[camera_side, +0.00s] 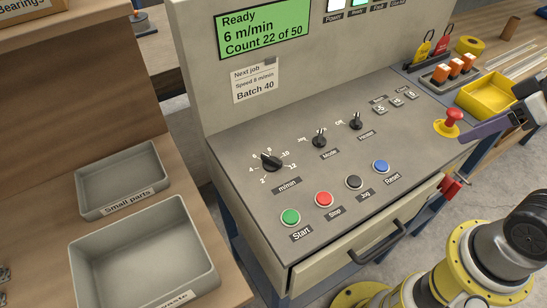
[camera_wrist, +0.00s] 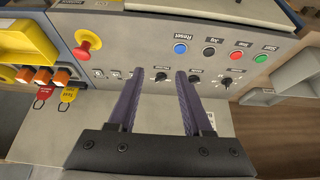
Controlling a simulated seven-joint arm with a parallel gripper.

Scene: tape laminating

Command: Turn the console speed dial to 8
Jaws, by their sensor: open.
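The speed dial (camera_side: 271,161), a black knob labelled m/min, sits at the left of the console's sloped panel. Its scale runs from 2 to 12, and its pointer is too small to read surely. The display (camera_side: 262,28) reads "Ready", "6 m/min", "Count 22 of 50". In the wrist view the dial (camera_wrist: 227,84) lies to the right of my fingers. My gripper (camera_wrist: 160,72) is open and empty, with two purple fingers apart. In the side view my gripper (camera_side: 482,130) is at the right edge, well away from the dial, near the red emergency button.
Start (camera_side: 290,216), Stop (camera_side: 323,199), Jog (camera_side: 354,182) and Reset (camera_side: 380,166) buttons line the front. A red mushroom button (camera_side: 451,118) stands up at the right. Grey bins (camera_side: 120,180) are at left.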

